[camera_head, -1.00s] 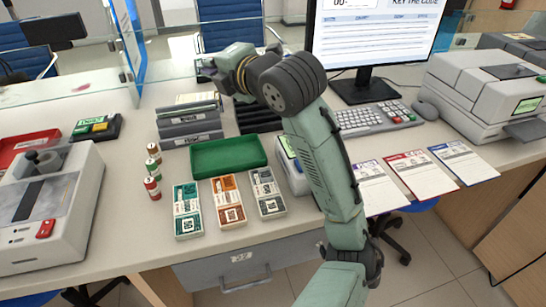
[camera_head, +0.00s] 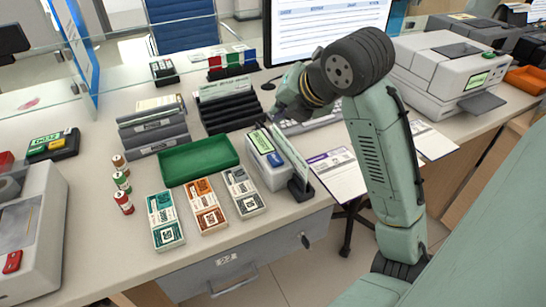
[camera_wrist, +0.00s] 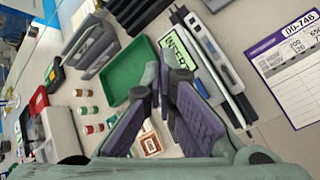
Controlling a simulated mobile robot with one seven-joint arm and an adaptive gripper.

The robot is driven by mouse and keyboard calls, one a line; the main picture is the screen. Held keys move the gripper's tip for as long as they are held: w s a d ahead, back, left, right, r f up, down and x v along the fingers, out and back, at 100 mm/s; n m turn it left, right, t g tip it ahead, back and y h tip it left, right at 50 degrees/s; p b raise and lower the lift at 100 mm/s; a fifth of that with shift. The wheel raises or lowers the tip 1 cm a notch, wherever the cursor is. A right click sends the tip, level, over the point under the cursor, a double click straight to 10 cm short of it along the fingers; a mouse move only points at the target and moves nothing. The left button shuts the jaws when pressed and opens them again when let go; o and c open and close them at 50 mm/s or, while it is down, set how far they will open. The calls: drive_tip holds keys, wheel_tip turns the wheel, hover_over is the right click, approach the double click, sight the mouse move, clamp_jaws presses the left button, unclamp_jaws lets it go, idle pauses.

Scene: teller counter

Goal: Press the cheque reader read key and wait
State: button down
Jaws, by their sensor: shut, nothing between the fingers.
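The cheque reader (camera_head: 267,172) is a small pale box beside the green tray, with a lit green display (camera_head: 262,141) and a small blue patch on its top that may be the read key. In the wrist view the display (camera_wrist: 178,56) shows lettering that looks like "INSERT". A pale upright slip or panel (camera_head: 290,157) stands along the reader's right side in a dark holder. My gripper (camera_head: 277,115) is above the back end of the reader, seen partly end-on. In the wrist view its fingers (camera_wrist: 163,75) are closed together and empty, hiding part of the reader.
The green tray (camera_head: 168,169) and several banded note bundles (camera_head: 204,207) lie left of the reader. A black sorter rack (camera_head: 227,112) stands behind. A keyboard and forms (camera_head: 335,172) are to the right. The counter's front edge is close.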

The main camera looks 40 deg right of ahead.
drive_tip(key=b, duration=0.6)
hover_over(278, 157)
wheel_tip(278, 157, down, 8)
drive_tip(key=shift+r, duration=0.1)
drive_tip(key=shift+s+f+b, duration=0.1)
drive_tip(key=shift+f+b, duration=0.2)
drive_tip(key=shift+f, duration=0.2)
drive_tip(key=shift+f, duration=0.1)
idle(0.7)
drive_tip(key=shift+f+b, duration=0.35)
drive_tip(key=shift+b, duration=0.15)
drive_tip(key=shift+f+b, duration=0.5)
drive_tip(key=shift+b, duration=0.05)
idle(0.4)
drive_tip(key=shift+r, duration=0.15)
drive_tip(key=shift+r+p, duration=0.55)
drive_tip(key=shift+r, duration=0.25)
